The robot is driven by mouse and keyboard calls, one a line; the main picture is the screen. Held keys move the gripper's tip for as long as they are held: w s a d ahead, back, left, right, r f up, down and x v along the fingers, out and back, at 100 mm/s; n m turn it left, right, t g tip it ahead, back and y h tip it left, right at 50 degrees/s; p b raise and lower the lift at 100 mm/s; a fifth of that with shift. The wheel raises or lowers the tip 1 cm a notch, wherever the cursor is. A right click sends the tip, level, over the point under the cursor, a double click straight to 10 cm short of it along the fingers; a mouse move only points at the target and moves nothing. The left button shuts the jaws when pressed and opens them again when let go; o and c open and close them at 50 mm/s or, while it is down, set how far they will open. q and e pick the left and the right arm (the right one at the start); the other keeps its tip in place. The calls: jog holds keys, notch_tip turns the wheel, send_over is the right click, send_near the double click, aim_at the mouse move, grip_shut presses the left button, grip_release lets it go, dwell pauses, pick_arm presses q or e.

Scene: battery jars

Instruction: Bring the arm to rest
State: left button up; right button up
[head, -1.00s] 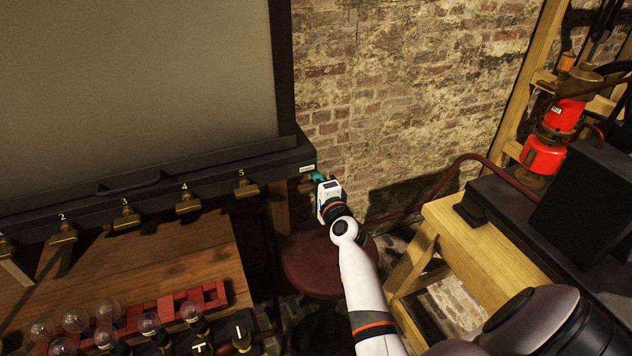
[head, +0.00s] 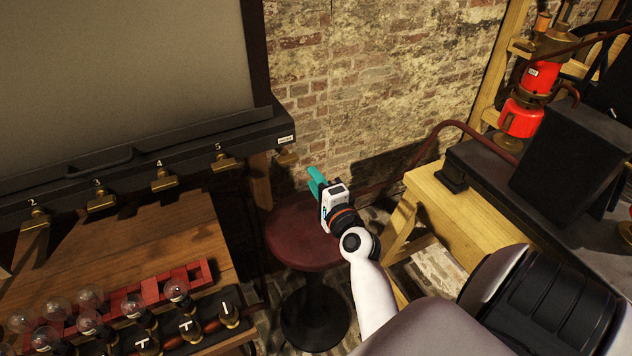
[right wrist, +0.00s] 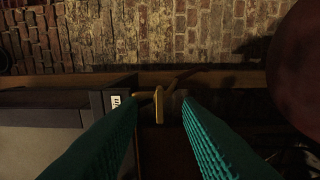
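My right gripper (head: 316,183) has teal fingers and is in the middle of the head view, above the round red stool (head: 290,240) and in front of the brick wall. In the right wrist view its two teal fingers (right wrist: 163,125) stand wide apart with nothing between them. A brass hook or lever (right wrist: 159,105) at the end of the black frame shows beyond the fingertips, apart from them; it also shows in the head view (head: 286,157). My left gripper is out of view.
A black frame (head: 150,165) with numbered brass clamps runs along the left above a wooden table (head: 150,235). A yellow wooden bench (head: 460,215) and a red lantern-like device (head: 520,118) are at right. Open floor is narrow.

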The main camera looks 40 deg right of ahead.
dwell(0.4)
jog(key=a+f+n+g+y, duration=0.2)
jog(key=a+f+n, duration=0.15)
jog(key=f, duration=0.75)
jog(key=a+f+n+g+y, duration=0.1)
jog(key=a+f+n+g, duration=0.2)
jog(key=f, duration=0.7)
jog(key=s+a+f+n+g+y, duration=0.1)
jog(key=s+a+f+n, duration=0.15)
jog(key=f, duration=0.25)
jog(key=s+a+f+n+g, duration=0.1)
jog(key=s+a+f, duration=0.1)
jog(key=s+f, duration=0.3)
jog(key=s+a+f+n+g+y, duration=0.1)
jog(key=s+a+f+n+g, duration=0.1)
jog(key=f, duration=0.4)
jog(key=s+f+n+g, duration=0.2)
jog(key=s+f, duration=0.3)
jog(key=s, duration=0.5)
jog(key=s+f+n+g, duration=0.3)
jog(key=s+f+n, duration=0.2)
jog(key=s, duration=0.6)
jog(key=s+f+n+g+b, duration=0.1)
jog(key=s+f+n+g, duration=0.1)
jog(key=s+f+n, duration=0.2)
jog(key=s+f, duration=0.3)
jog(key=s, duration=0.4)
jog(key=shift+a+f+h, duration=0.25)
jog(key=shift+a+h, duration=0.05)
jog(key=shift+a, duration=0.1)
